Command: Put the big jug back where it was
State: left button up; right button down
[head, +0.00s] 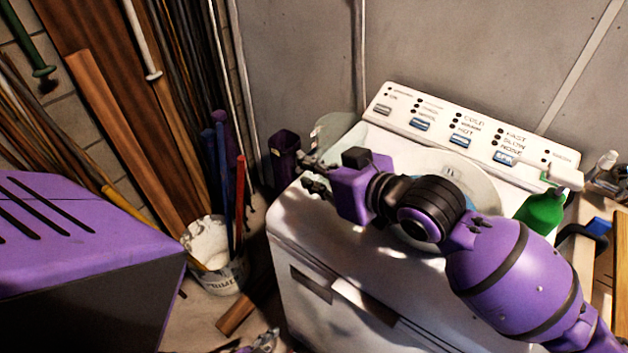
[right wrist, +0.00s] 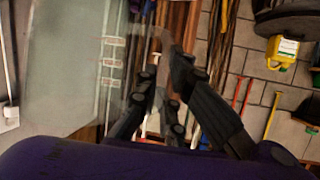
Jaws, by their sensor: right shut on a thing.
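My right gripper (head: 317,178) is over the front left part of the white washing machine (head: 300,235). It is shut on a clear, see-through jug (head: 340,128), whose faint outline rises behind the fingers. In the right wrist view, the pale see-through body (right wrist: 75,60) fills the left side, and my right fingers (right wrist: 165,105) close on its edge at the handle side. The jug's base is hidden, so I cannot tell whether it touches anything. Part of what looks like my left gripper (head: 262,343) shows at the bottom edge, mostly cut off.
A green bottle (head: 543,210) stands at the washer's right, partly behind my right arm. A dark purple container (head: 285,158) is left of the washer. A white bucket (head: 212,262) holding poles stands on the floor, with long boards (head: 125,140) leaning behind it.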

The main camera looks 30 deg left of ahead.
jog(key=shift+w+a+f, duration=0.25)
jog(key=shift+w+f, duration=0.05)
jog(key=shift+f, duration=1.7)
jog(key=shift+f, duration=0.15)
jog(key=c, duration=1.9)
grip_release()
jog(key=shift+o, duration=0.2)
jog(key=shift+r, duration=0.25)
jog(key=v, duration=1.2)
